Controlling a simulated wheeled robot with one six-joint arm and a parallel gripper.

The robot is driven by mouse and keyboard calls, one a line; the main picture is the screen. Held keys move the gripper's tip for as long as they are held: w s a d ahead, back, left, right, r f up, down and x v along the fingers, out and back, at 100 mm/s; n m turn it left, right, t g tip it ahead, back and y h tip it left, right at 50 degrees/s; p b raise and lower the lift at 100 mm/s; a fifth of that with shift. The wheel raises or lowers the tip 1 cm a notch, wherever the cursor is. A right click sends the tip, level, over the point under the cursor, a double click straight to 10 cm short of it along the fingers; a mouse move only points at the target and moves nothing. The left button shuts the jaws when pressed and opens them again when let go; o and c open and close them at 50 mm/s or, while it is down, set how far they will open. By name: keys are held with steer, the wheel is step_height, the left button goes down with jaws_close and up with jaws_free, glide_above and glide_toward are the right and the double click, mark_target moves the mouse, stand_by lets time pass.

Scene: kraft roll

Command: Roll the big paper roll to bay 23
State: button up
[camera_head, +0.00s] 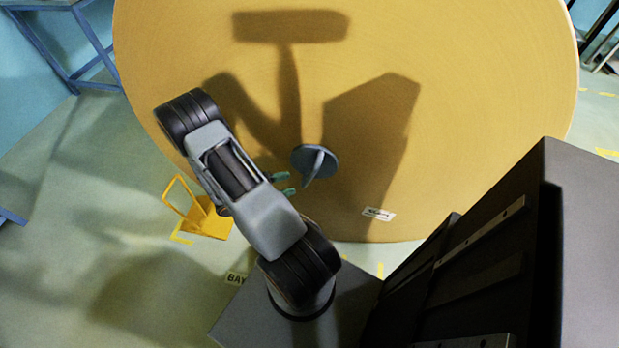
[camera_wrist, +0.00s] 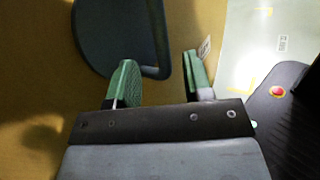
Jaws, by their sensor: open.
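The big paper roll (camera_head: 450,110) is tan, with its broad flat end facing me; it also fills the left of the wrist view (camera_wrist: 40,60). A blue-grey round plug with a raised handle (camera_head: 313,160) sits at its middle. In the wrist view the plug (camera_wrist: 105,35) lies beyond the fingers. Its handle bar (camera_wrist: 159,35) appears between the two green fingertips, but I cannot tell if they are level with it. My gripper (camera_head: 284,184) is open and empty, just left of and below the plug.
A yellow bracket-like piece (camera_head: 205,218) stands on the floor at the roll's lower left. A blue frame (camera_head: 72,60) stands at upper left, a dark frame (camera_head: 598,35) at upper right. A white label (camera_head: 379,214) is on the roll. Floor at left is mostly clear.

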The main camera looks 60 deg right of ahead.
mark_target(306, 179)
steer(key=x, duration=0.8)
steer(key=shift+a, duration=0.1)
jaws_close()
stand_by(1.3)
